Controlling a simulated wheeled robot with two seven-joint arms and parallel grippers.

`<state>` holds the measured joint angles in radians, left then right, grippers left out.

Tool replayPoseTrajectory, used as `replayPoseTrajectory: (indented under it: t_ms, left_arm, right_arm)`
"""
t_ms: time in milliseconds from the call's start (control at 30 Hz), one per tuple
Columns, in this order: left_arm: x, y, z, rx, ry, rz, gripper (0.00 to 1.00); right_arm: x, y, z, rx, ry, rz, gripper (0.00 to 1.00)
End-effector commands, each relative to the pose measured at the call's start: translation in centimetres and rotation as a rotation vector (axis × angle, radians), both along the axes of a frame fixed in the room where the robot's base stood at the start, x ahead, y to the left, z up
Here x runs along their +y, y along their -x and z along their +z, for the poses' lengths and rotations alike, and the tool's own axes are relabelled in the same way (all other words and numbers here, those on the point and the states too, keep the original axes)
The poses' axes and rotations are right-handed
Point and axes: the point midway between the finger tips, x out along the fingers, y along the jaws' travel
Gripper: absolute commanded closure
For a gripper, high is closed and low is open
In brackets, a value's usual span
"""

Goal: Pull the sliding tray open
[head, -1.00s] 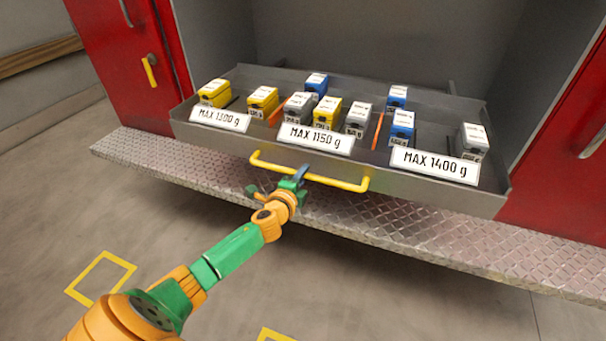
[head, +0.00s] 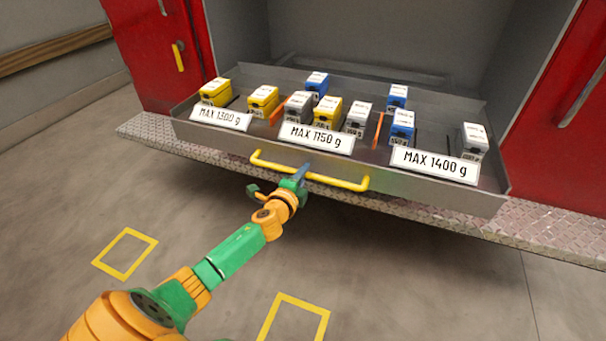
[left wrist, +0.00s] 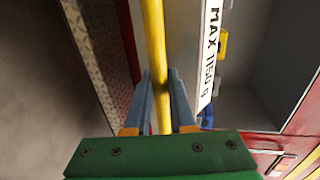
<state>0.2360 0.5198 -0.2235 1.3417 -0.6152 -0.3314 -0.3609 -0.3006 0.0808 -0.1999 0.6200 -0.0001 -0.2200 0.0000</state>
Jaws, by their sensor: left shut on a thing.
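The grey sliding tray (head: 218,139) sticks out of the compartment, over and past the diamond-plate step. Its front carries a yellow bar handle (head: 340,183), which also runs between my fingers in the left wrist view (left wrist: 154,40). My left gripper (head: 303,174) is shut on the handle near its middle. In the left wrist view the two grey-blue fingers (left wrist: 163,100) lie on either side of the bar. My right gripper is in neither view.
Several yellow, grey and blue weight blocks (head: 327,112) stand in the tray behind labels reading MAX 1300 g, MAX 1150 g and MAX 1400 g. A diamond-plate step (head: 545,232) runs below. Red doors (head: 560,150) flank the compartment. Yellow squares (head: 125,253) mark the clear floor.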

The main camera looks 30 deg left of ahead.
Motion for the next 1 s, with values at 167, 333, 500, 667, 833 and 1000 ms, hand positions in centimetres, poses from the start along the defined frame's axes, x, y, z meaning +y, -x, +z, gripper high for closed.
replayPoseTrajectory:
  t_ms: [167, 333, 500, 667, 833, 1000]
  left_arm:
    - [-0.01, -0.05, 0.15, -0.003, -0.001, -0.001, 1.00]
    - [0.01, -0.07, 0.19, -0.004, -0.001, -0.001, 0.70]
    - [0.02, -0.05, 0.16, -0.003, -0.001, 0.000, 0.48]
    - [0.04, -0.05, 0.16, -0.003, -0.001, 0.001, 0.48]
    - [0.06, -0.05, 0.18, -0.004, -0.001, 0.001, 0.48]
    - [0.04, 0.09, 0.24, -0.003, -0.001, 0.001, 0.48]
  right_arm:
    - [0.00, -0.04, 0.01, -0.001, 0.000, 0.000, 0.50]
    - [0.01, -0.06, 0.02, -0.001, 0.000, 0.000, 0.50]
    - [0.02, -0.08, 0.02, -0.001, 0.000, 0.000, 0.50]
    - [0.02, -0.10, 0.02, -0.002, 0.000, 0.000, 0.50]
    - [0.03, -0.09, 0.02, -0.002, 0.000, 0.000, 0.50]
    - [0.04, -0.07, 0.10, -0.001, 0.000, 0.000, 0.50]
